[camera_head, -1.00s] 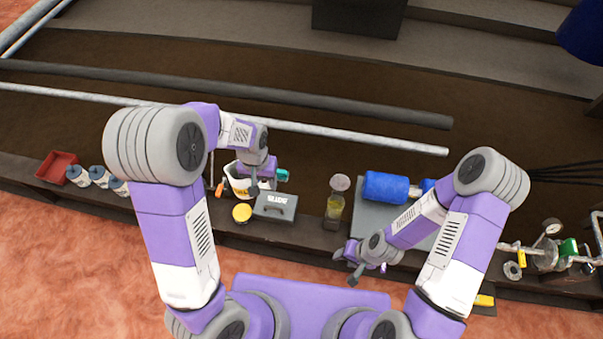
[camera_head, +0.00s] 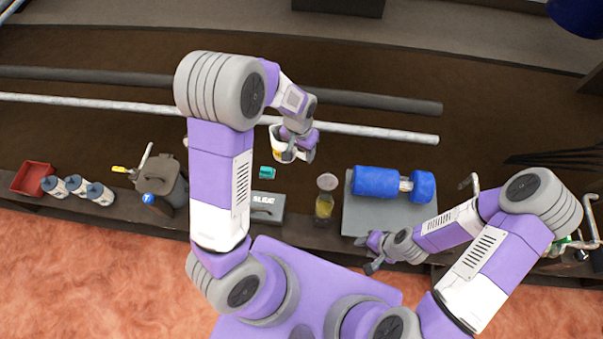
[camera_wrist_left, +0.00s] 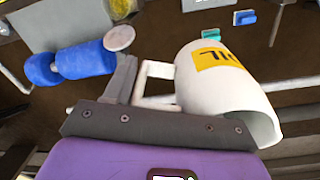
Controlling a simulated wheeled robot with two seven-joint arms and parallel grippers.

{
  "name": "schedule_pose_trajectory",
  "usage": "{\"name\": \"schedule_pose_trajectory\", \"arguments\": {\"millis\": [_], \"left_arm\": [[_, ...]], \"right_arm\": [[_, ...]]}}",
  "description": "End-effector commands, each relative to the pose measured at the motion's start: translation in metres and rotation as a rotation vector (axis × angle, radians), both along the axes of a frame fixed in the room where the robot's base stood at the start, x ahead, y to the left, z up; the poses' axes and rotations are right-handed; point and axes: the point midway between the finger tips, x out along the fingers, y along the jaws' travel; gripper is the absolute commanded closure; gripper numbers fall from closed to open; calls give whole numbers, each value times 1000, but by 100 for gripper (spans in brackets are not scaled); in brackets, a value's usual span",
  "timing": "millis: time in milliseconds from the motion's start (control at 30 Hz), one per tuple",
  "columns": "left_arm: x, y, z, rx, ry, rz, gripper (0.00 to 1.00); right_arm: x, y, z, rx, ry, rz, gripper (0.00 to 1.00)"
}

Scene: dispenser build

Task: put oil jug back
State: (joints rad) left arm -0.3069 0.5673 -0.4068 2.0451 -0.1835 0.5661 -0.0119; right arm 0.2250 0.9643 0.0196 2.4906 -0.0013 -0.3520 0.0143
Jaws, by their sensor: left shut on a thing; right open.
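The oil jug (camera_head: 280,146) is white with a yellow label, and it hangs in my left gripper (camera_head: 299,150) over the dark bench. In the left wrist view the jug (camera_wrist_left: 222,95) is tilted, its yellow label reads "IL", and its white handle is at the jaws of the gripper (camera_wrist_left: 128,92). My left gripper is shut on the jug. My right gripper (camera_head: 371,252) is open and empty, low at the front edge of the grey plate.
A blue cylinder (camera_head: 377,181) lies on a grey plate (camera_head: 362,219). A yellow-filled dispenser (camera_head: 324,202), a grey case (camera_head: 266,207) and a small teal block (camera_head: 266,172) stand left of it. A grey can (camera_head: 165,178), several bottles (camera_head: 77,185) and a red tray (camera_head: 32,178) are further left.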

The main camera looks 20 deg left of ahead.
Motion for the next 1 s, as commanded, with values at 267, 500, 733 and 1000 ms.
{"name": "schedule_pose_trajectory", "arguments": {"millis": [267, 500, 733, 1000], "left_arm": [[36, 28, -85, -5, 6, -415, 90], [54, 47, -172, -9, 3, -804, 90], [55, 58, -242, -10, 2, -1086, 90], [53, 62, -280, -9, -1, -1220, 90]], "right_arm": [[0, 0, -11, 0, 0, 0, 56], [0, 0, -20, 0, 0, 0, 56], [0, 0, -26, 0, 0, 0, 56], [0, 0, -31, 0, 0, 0, 56]]}}
